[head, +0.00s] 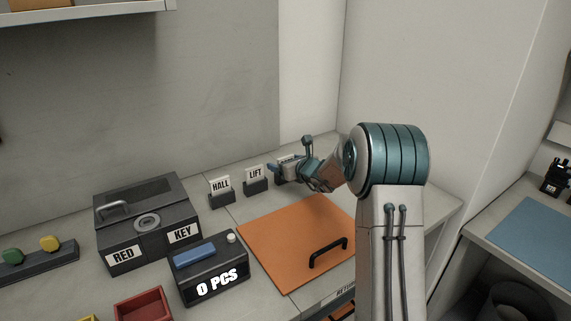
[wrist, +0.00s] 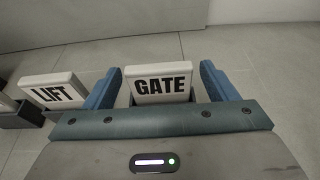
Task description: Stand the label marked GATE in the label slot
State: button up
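The GATE label (wrist: 161,84) is a white plate with black letters. In the wrist view it stands upright in a dark holder between the two blue fingers of my gripper (head: 287,168). The fingers are open, one on each side of the label, with a small gap showing on both sides. In the head view the gripper is at the back of the bench and covers most of this label. I cannot make out which thing is the label slot.
The LIFT label (head: 255,173) and the HALL label (head: 221,185) stand in dark holders to the left. An orange panel (head: 285,235) with a black handle lies in front. A dark box (head: 150,215) marked RED and KEY and a counter (head: 212,270) reading 0 PCS stand further left.

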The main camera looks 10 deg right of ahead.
jog(key=b+v, duration=0.1)
jog(key=v, duration=1.2)
jog(key=shift+s+d+r+b, duration=0.15)
jog(key=shift+s+r+b, duration=0.05)
jog(key=shift+s+b, duration=0.15)
jog(key=s+a+n+g+y+p, duration=0.1)
jog(key=s+a+n+g, duration=0.4)
jog(key=s+n, duration=0.4)
jog(key=s+a+n+g+y, duration=0.1)
jog(key=s+a+n+g, duration=0.2)
jog(key=s+a+n, duration=0.45)
jog(key=s+d+f+n+g+h+p, duration=0.1)
jog(key=s+d+n+h, duration=0.6)
jog(key=s+n, duration=0.8)
jog(key=shift+s+d+g, duration=0.15)
jog(key=shift+s+g, duration=0.75)
jog(key=shift+s, duration=0.35)
